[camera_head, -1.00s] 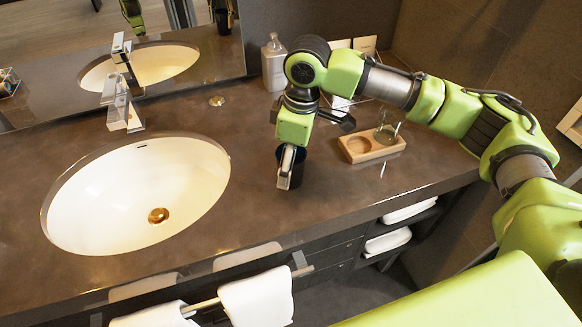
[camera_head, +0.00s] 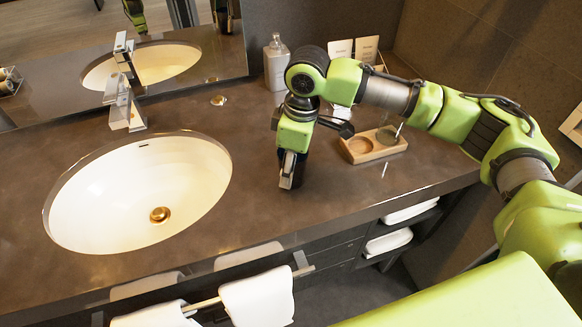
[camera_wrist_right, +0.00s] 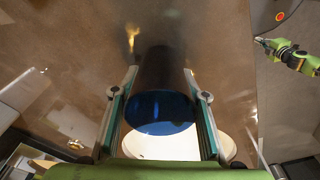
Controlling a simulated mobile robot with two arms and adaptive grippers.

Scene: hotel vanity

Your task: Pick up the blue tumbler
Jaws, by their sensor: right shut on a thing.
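The blue tumbler (camera_wrist_right: 162,106) shows in the right wrist view as a dark, glossy cylinder with a blue end, between the two fingers. My right gripper (camera_head: 289,170) points down over the counter, right of the basin, and is shut on the tumbler. In the head view the fingers and wrist hide most of the tumbler. I cannot tell whether it touches the counter. My left gripper is not in the head view.
The white basin (camera_head: 120,205) and tap (camera_head: 125,100) are to the left. A wooden tray (camera_head: 375,152) with a glass stands right of my gripper. A pump bottle (camera_head: 275,62) stands behind. The counter's front edge (camera_head: 350,216) is close in front.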

